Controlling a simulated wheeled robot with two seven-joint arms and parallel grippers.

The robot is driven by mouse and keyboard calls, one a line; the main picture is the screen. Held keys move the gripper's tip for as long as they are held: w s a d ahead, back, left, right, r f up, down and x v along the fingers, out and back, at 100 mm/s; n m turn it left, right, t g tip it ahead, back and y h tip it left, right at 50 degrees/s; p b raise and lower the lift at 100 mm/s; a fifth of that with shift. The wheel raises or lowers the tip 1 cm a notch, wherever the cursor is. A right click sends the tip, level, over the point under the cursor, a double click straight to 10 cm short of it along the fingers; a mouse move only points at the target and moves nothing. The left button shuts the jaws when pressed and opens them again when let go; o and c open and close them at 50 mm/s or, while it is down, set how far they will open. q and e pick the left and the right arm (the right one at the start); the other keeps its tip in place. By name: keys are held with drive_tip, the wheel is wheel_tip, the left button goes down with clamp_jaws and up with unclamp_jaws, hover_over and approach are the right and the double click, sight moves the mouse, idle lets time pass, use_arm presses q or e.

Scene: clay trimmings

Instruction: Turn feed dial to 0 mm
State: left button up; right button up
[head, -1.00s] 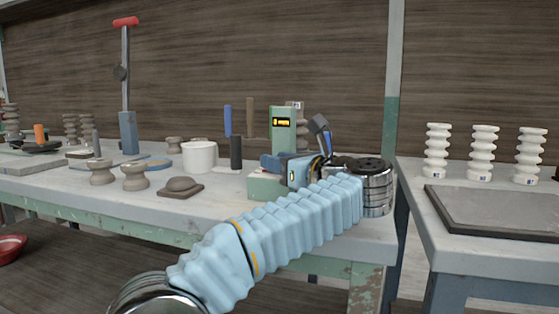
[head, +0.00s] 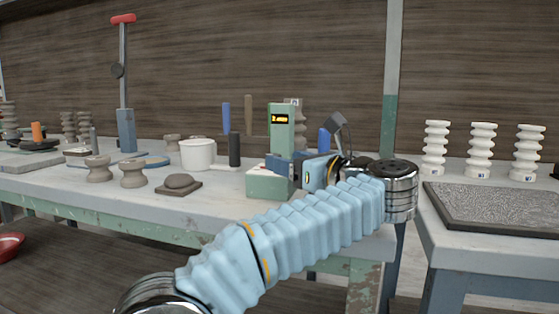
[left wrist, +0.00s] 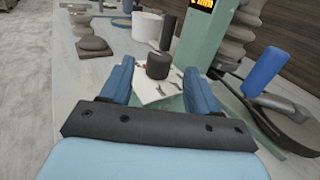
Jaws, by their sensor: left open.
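The green feed machine (head: 282,135) stands on the bench, with a lit yellow display (head: 280,119) near its top; its digit is too small to read surely. In the left wrist view, the dark round feed dial (left wrist: 158,66) sits on a pale plate (left wrist: 153,92) at the machine's base. My left gripper (head: 280,163) is open at the machine, its blue fingers apart. In the left wrist view, the left gripper (left wrist: 158,72) has one finger on each side of the dial, with visible gaps. The dial is hidden in the head view. My right gripper is out of view.
A white pot (head: 198,154) and a dark cylinder (head: 235,150) stand left of the machine. A blue cylinder (left wrist: 263,70) and a dark curved part are to the right in the wrist view. A speckled tray (head: 490,205) lies on the right table.

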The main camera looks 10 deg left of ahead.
use_arm(q)
drive_tip(key=v, duration=1)
drive_tip(key=shift+w, duration=0.1)
